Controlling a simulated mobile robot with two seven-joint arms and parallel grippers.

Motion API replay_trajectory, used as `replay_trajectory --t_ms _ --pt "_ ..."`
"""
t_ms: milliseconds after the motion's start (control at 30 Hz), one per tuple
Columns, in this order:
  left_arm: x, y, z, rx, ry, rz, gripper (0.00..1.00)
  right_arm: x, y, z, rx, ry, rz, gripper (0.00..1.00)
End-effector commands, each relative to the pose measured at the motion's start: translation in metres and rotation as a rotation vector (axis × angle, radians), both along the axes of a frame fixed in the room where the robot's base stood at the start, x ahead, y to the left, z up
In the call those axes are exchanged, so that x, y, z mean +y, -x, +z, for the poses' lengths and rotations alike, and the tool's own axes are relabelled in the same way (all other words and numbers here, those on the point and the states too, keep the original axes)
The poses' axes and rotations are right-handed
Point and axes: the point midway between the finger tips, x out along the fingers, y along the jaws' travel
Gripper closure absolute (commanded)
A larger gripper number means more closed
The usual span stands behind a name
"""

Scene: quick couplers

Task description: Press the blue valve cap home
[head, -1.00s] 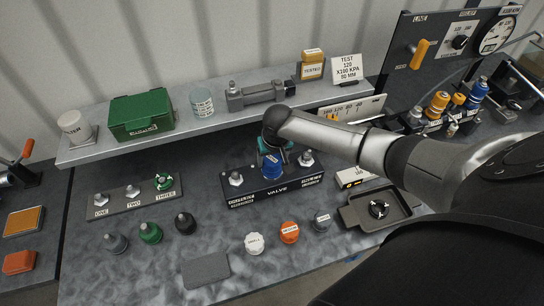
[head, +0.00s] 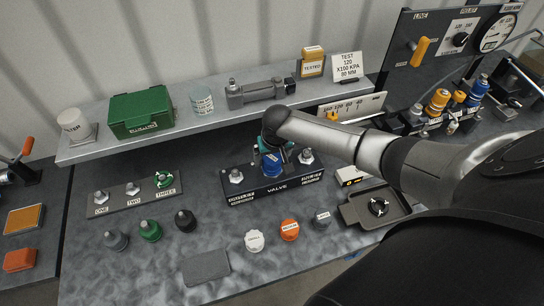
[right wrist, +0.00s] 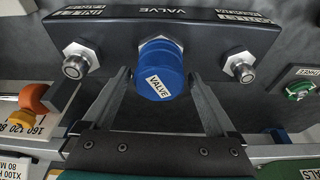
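The blue valve cap (head: 272,165) sits on the middle port of the dark block marked VALVE (head: 270,190). In the right wrist view the cap (right wrist: 159,70) shows its VALVE label, and the block (right wrist: 225,38) lies behind it. My right gripper (head: 271,152) is over the cap in the head view and partly hides it. In the right wrist view its fingers (right wrist: 160,79) are open, one on each side of the cap, with visible gaps. Whether the cap is fully seated cannot be told. My left gripper is not in view.
Bare hex fittings flank the cap, at left (head: 236,177) and right (head: 306,157). White (head: 254,241), orange (head: 289,230) and grey caps (head: 322,220) stand in front. A dark tray (head: 352,217) is at right. A grey shelf (head: 215,123) runs behind.

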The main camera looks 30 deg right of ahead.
Motion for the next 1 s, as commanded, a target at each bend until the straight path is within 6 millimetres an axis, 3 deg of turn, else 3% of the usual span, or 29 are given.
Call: replay_trajectory --t_ms 467,1000 --pt "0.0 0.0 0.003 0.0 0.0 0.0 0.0 0.0 0.002 0.01 -0.001 -0.001 0.0 0.0" --pt "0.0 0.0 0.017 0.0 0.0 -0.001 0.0 0.007 0.025 0.095 -0.003 0.001 0.002 0.0"
